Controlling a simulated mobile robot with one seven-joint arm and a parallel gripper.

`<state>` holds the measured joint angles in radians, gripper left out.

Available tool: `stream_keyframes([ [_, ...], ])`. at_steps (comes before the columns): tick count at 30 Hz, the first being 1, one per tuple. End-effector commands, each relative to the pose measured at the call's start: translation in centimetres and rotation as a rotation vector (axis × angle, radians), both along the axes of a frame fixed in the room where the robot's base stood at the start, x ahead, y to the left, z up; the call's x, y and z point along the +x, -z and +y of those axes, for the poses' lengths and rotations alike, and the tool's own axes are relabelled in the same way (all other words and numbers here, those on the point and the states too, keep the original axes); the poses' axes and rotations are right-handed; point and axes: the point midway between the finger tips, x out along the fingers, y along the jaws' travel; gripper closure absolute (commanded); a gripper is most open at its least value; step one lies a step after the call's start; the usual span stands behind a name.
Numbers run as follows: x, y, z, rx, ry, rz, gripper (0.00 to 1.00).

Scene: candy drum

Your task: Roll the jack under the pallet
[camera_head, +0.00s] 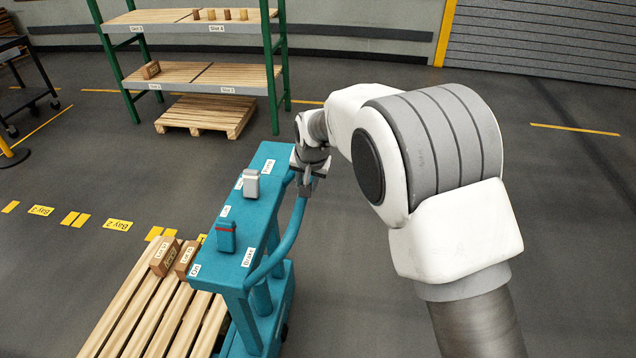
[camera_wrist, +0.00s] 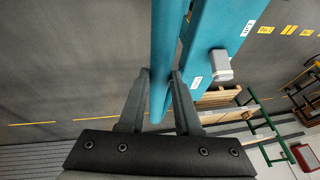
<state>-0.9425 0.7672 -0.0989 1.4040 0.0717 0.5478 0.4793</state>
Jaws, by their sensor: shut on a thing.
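The teal jack (camera_head: 262,210) stands upright at the lower middle of the head view, with a flat top panel, a grey-white lever (camera_head: 251,183) and a teal lever with a red band (camera_head: 226,236). A curved teal handle (camera_head: 289,238) runs along its right side. My gripper (camera_head: 305,184) is shut on this handle near its far end; the wrist view shows the handle (camera_wrist: 166,45) between both fingers. A slatted wooden pallet (camera_head: 160,318) with small boxes lies against the jack's left side. The jack hides the pallet's near edge and any forks.
A green-posted shelf (camera_head: 280,60) stands at the back, with another pallet (camera_head: 207,117) on the floor at its foot. A dark cart (camera_head: 35,85) and a yellow post (camera_head: 8,150) are at the far left. The floor right of the jack is clear.

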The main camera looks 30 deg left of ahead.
Motion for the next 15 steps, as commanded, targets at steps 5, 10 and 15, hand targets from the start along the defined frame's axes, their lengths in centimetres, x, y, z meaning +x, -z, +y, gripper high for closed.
stream_keyframes([
  [5,-1.9,-0.2,3.8,0.019,-0.013,0.002,1.0],
  [10,-2.5,-0.2,5.2,0.019,-0.011,0.001,1.0],
  [15,-2.3,-0.1,5.2,0.007,-0.006,0.001,1.0],
])
